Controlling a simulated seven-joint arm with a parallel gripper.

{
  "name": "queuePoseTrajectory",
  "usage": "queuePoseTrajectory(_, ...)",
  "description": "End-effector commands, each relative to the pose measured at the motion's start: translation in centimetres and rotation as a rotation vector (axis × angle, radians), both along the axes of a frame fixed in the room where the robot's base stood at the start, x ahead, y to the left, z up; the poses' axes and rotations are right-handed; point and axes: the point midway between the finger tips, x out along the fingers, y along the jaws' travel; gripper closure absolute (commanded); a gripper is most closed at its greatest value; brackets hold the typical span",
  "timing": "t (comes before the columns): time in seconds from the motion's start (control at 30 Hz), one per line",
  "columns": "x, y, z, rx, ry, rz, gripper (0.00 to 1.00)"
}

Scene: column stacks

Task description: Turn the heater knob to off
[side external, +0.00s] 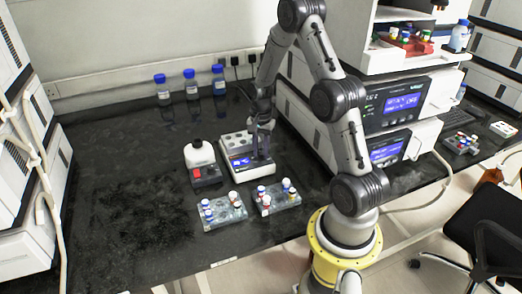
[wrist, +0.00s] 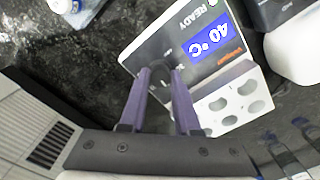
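The heater (side external: 236,146) is a white block with round wells on top and a blue display on its front. In the wrist view the heater panel (wrist: 150,45) fills the upper middle. Its display (wrist: 208,38) reads 40 °C with READY beside it. The dark knob (wrist: 161,68) sits on the panel below the display. My gripper (wrist: 160,76) has its two purple fingers reaching down to the knob, one tip on each side. Whether they press on it is not clear. In the side view my gripper (side external: 262,150) is at the heater's right front; the knob is hidden there.
Two racks of vials (side external: 222,211) (side external: 278,197) stand in front. Blue-capped bottles (side external: 191,84) line the wall. Instruments with displays (side external: 393,101) stand at the right. The bench's left side is clear.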

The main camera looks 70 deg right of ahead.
Motion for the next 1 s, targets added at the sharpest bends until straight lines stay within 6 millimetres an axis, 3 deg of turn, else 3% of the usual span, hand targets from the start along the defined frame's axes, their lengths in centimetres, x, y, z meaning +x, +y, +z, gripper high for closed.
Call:
queuePoseTrajectory(0.57,0.04,-0.04,0.12,-0.001,-0.001,0.067,1.00)
queuePoseTrajectory(1.0,0.08,-0.03,0.15,-0.001,-0.001,0.422,1.00)
